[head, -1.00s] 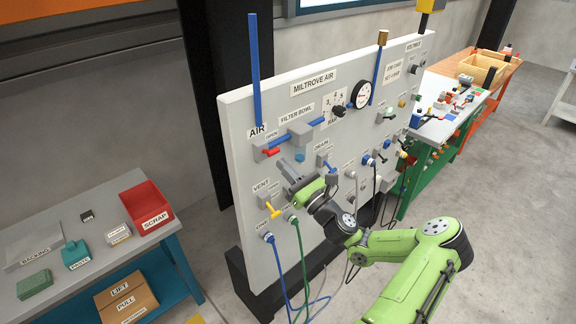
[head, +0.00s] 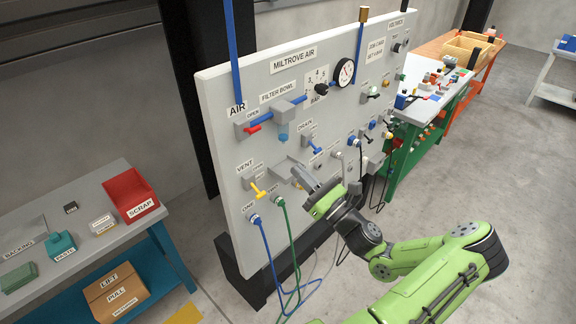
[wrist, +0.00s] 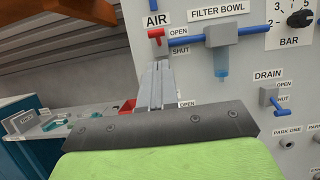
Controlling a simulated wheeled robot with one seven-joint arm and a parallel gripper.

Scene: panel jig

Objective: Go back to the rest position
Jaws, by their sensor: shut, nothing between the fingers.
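My gripper (head: 303,178) is shut and empty. In the head view it is in front of the lower middle of the grey air panel (head: 225,90), right of the yellow vent handle (head: 258,190) and below the blue drain handle (head: 315,144). In the wrist view my gripper (wrist: 156,85) points up toward the panel, below the red air handle (wrist: 156,34) and left of the filter bowl (wrist: 221,62). The fingers partly hide the vent area there. I cannot tell whether the fingertips touch the panel.
Blue and green hoses (head: 287,250) hang from the panel's lower left ports. A grey bench (head: 85,232) with a red scrap bin (head: 131,195) stands left. A green-legged bench (head: 425,112) stands behind at right. The floor (head: 520,160) at right is clear.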

